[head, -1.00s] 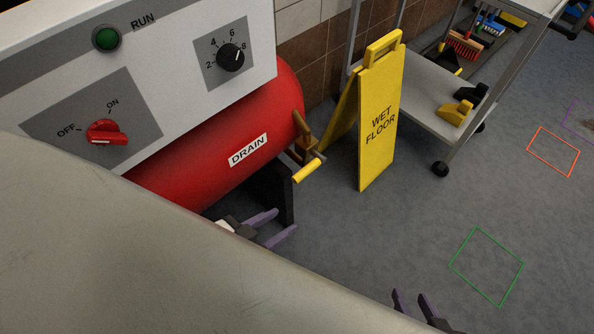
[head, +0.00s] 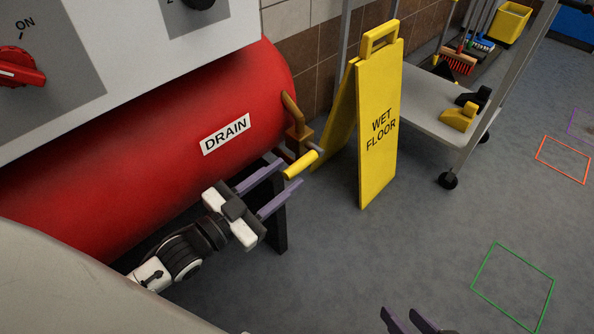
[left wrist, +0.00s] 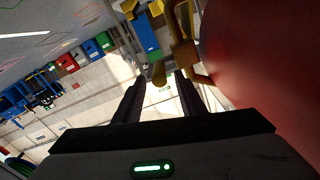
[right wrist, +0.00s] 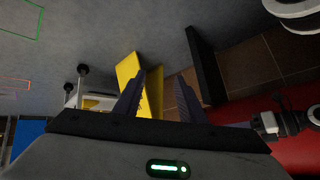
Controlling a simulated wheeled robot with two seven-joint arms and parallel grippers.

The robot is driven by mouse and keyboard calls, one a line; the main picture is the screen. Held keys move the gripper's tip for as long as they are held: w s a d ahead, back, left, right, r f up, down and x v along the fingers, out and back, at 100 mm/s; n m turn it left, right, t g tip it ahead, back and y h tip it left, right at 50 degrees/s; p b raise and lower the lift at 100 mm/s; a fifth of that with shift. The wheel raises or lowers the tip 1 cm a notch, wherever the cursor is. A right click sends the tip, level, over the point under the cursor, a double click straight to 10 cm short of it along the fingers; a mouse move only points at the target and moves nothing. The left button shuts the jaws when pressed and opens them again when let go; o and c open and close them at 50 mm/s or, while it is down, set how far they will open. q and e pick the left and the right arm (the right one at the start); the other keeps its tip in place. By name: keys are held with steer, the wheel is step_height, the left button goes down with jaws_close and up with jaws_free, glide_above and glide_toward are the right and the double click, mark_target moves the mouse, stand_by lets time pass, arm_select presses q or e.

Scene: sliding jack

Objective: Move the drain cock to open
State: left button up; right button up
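The drain cock is a brass valve (head: 298,132) at the right end of the red tank, beside the DRAIN label (head: 226,134). Its yellow lever handle (head: 301,165) sticks out toward the lower left. In the left wrist view the handle (left wrist: 159,73) shows end-on between and just ahead of the fingertips, with the brass body (left wrist: 184,54) at upper right. My left gripper (head: 292,174) is open, its tips at the handle's near end; contact cannot be told. My right gripper (head: 408,316) is open and empty, low over the floor, away from the cock.
The red tank (head: 140,150) lies close beside my left arm. A yellow wet floor sign (head: 380,130) stands just right of the handle. A grey cart (head: 430,110) is behind it. The floor at right, with a green outlined square (head: 513,285), is clear.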

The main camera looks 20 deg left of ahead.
mark_target(315, 154)
arm_select(q)
steer(key=b+x, duration=0.1)
steer(key=x, duration=0.3)
steer(key=shift+w+d, duration=0.15)
steer(key=shift+w, duration=0.2)
steer(key=shift+c, duration=0.2)
jaws_close()
